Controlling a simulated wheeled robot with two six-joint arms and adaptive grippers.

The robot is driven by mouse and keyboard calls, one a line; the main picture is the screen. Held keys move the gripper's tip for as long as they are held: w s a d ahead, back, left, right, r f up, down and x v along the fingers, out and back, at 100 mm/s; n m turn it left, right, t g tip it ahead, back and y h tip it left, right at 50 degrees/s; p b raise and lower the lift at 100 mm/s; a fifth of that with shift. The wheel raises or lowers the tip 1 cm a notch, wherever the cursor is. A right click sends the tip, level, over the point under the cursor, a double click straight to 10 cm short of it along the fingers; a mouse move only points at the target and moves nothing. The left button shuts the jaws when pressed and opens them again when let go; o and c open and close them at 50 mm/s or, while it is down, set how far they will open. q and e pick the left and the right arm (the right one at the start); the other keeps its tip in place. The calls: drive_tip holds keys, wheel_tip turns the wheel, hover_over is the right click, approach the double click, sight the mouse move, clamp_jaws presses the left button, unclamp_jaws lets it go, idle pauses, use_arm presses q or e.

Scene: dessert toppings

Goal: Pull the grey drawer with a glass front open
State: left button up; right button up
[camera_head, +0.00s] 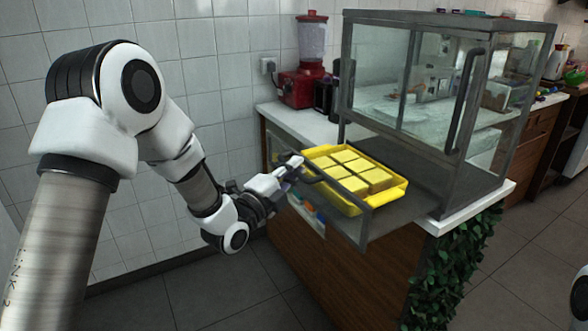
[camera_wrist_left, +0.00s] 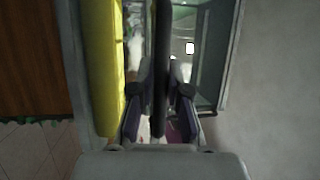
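The grey drawer (camera_head: 408,211) stands pulled out of the glass display case, in the middle of the head view. Its glass front (camera_head: 345,220) faces the left. My left gripper (camera_head: 297,168) is at the drawer's dark handle, on the outer side of this front. In the left wrist view the handle (camera_wrist_left: 162,60) runs as a dark upright bar between the two fingers of my left gripper (camera_wrist_left: 161,95). The fingers lean in close on both sides and look shut on it. My right gripper is not in view.
A yellow tray (camera_head: 401,188) with several yellow blocks lies in the drawer. The display case (camera_head: 377,16) stands on a white counter (camera_head: 470,215). A red blender (camera_head: 312,40) stands behind on the left. Leaves (camera_head: 455,270) cover the counter's end. Floor is free at front left.

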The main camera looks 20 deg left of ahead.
use_arm(q)
drive_tip(key=shift+o, duration=1.1)
drive_tip(key=shift+d, duration=0.1)
drive_tip(key=v, duration=1.2)
